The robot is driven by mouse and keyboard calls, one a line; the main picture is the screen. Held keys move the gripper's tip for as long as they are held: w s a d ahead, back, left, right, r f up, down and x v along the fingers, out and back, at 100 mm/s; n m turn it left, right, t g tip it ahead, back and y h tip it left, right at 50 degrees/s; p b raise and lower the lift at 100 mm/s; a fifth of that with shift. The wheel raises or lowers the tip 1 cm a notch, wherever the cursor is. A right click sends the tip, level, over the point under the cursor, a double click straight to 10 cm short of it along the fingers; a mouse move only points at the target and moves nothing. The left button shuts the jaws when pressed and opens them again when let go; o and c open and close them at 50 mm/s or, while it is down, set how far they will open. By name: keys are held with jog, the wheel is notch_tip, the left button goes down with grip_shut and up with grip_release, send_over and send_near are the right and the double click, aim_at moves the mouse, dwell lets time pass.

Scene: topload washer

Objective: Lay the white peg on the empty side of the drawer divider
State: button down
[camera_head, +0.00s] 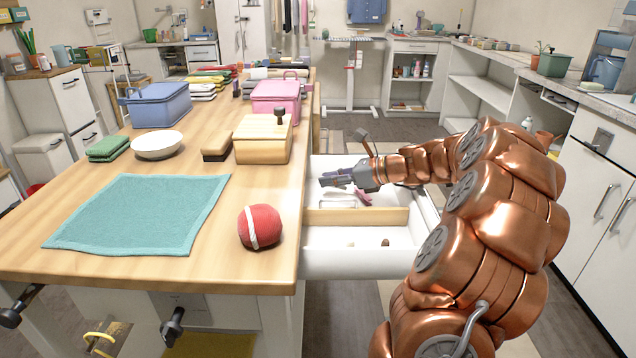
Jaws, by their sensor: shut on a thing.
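An open white drawer (350,265) sticks out from the right side of the wooden table. A wooden divider (357,216) splits it into a far and a near compartment. My gripper (324,181) is above the far compartment, pointing left toward the table edge. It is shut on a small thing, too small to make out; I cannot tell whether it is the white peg. Below it in the far compartment lie a pink-purple item (362,197) and a pale outlined item (337,204). Two small marks or objects show in the near compartment, one brownish (385,242).
On the table (205,258) are a red ball (261,227) near the drawer, a teal cloth (140,215), a wooden box (263,138), a brown brush-like block (217,141), a pink box (276,98), a blue box (155,104) and a white bowl (157,145). Cabinets stand at right.

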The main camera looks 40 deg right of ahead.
jog(key=w, duration=0.1)
jog(key=w+a, duration=0.1)
jog(key=w+a+b, duration=0.1)
jog(key=shift+f, duration=0.25)
jog(key=shift+d+f, duration=0.1)
jog(key=shift+f, duration=0.2)
jog(key=shift+f, duration=0.6)
jog(key=c, duration=1.2)
grip_release()
jog(key=shift+r, duration=0.25)
jog(key=p+v, duration=0.2)
jog(key=v, duration=1)
jog(key=shift+r, duration=0.4)
